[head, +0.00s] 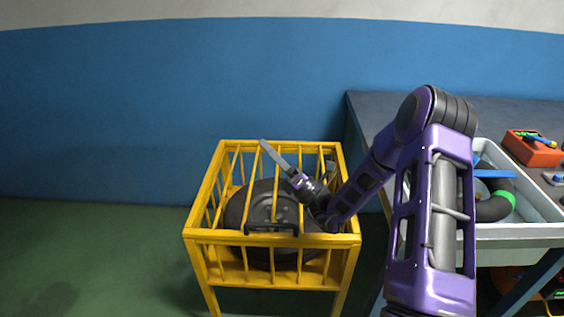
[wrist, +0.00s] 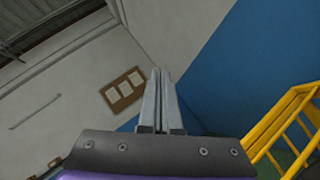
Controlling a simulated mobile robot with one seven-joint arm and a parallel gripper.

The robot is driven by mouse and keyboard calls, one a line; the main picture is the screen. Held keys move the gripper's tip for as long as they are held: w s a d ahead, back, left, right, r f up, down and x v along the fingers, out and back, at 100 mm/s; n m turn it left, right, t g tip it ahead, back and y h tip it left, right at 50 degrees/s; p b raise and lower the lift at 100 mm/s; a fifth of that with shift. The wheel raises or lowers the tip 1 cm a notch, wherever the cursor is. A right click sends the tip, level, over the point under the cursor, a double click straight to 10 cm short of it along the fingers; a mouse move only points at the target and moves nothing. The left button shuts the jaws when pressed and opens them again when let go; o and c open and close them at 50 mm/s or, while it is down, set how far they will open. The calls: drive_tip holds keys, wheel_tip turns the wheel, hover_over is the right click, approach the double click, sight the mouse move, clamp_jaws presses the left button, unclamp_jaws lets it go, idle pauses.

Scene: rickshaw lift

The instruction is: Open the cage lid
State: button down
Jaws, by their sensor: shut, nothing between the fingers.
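The yellow cage (head: 272,239) stands on the floor left of the table. A black handle (head: 270,229) sits at its front top edge. A dark rounded object (head: 268,208) is inside, seen between the bars. I cannot tell clearly which bars belong to the lid or whether it is raised. My gripper (head: 263,142) is shut and empty, with its fingers pointing up and left across the cage's top, apart from the handle. In the wrist view, the fingers of my gripper (wrist: 160,72) lie close together, and the yellow cage bars (wrist: 282,122) show at lower right.
A dark-topped table (head: 370,112) stands at right. It holds a white tray (head: 537,192) with a dark curved piece (head: 495,207), and an orange box (head: 533,150). A blue and white wall is behind. Green floor (head: 90,255) at left is clear.

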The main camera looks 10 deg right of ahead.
drive_tip(key=shift+w+a+r, duration=0.25)
drive_tip(key=shift+w+r, duration=0.75)
drive_tip(key=shift+r, duration=0.1)
drive_tip(key=shift+w+a+r, duration=0.2)
drive_tip(key=shift+w+r, duration=0.8)
drive_tip(key=shift+r, duration=0.05)
